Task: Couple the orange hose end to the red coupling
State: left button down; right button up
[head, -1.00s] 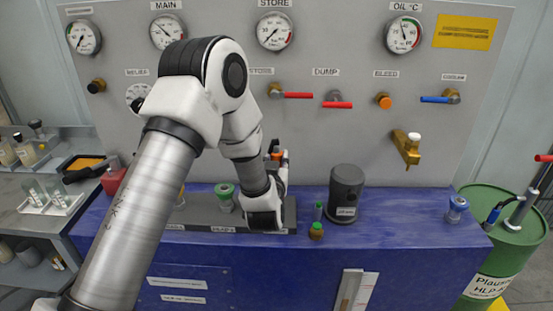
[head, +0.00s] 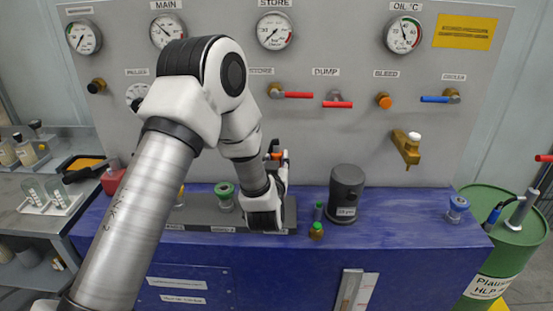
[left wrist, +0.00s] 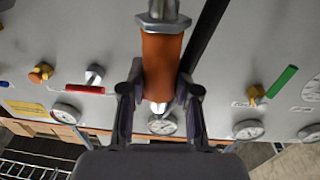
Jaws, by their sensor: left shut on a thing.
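The orange hose end (left wrist: 162,60) is between the fingers of my left gripper (left wrist: 160,100) in the left wrist view. It has a metal hex fitting at the top of that view and a silver tip at the other end. In the head view my left gripper (head: 277,172) is low over the back of the blue bench, and a little orange of the hose end (head: 277,156) shows there. I cannot make out the red coupling; my arm and gripper cover part of the coupling row. My right gripper is not in view.
A green-ringed coupling (head: 225,194) stands on the grey strip left of my gripper. The grey panel (head: 330,135) with gauges and valve levers rises behind. The bench's right part is mostly clear.

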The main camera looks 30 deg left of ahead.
pick_arm(q)
jog(key=shift+f+b, duration=2)
jog(key=shift+f, duration=0.4)
jog(key=c, duration=0.8)
grip_release()
jog(key=shift+o, duration=0.2)
jog(key=v, duration=1.2)
